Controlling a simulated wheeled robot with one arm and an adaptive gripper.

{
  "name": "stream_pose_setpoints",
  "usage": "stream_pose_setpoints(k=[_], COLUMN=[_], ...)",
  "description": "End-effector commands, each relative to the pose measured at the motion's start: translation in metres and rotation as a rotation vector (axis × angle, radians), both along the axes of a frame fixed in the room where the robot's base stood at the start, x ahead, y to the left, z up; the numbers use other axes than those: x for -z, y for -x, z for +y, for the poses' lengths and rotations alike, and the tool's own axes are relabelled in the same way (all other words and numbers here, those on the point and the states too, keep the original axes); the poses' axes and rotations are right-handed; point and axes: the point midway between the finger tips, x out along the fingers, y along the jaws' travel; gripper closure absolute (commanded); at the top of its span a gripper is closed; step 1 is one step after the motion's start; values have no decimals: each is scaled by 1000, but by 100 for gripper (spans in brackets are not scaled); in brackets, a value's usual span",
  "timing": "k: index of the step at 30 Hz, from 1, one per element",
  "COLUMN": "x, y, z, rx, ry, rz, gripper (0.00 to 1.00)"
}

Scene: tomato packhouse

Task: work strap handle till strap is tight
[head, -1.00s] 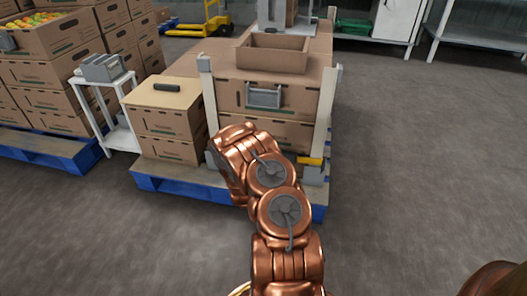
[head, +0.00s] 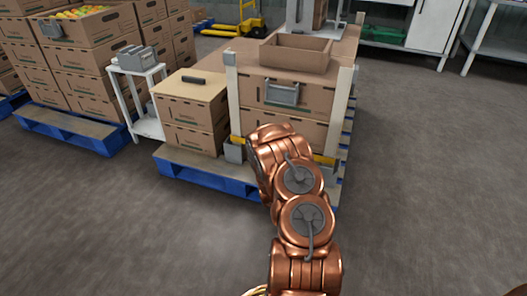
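A pallet load of brown cartons (head: 310,120) stands ahead of my arm, with pale upright corner posts at its front left (head: 233,100) and front right (head: 341,112). A grey bracket-like piece (head: 282,93) is on the front of the upper carton; I cannot tell whether it is the strap handle. A yellow piece (head: 325,160) shows at the foot of the right post, partly behind my arm. No strap can be made out clearly. My copper arm reaches up toward the lower front of the load. My gripper is hidden behind the arm.
The load stands on a blue pallet (head: 210,180). Two stacked cartons (head: 190,100) with a black item (head: 194,79) on top are at its left. A white stand (head: 145,105) is beyond them. An open carton (head: 295,55) sits on the load. Floor to the right is clear.

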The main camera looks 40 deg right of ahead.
Motion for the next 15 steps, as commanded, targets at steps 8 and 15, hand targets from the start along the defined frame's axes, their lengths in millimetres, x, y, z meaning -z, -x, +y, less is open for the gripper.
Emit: stream_pose_setpoints(k=[8,15], x=[1,1], y=[5,6], z=[-5,-6], rx=[15,16], ry=[-1,-1], rz=[2,2], gripper=[100,79])
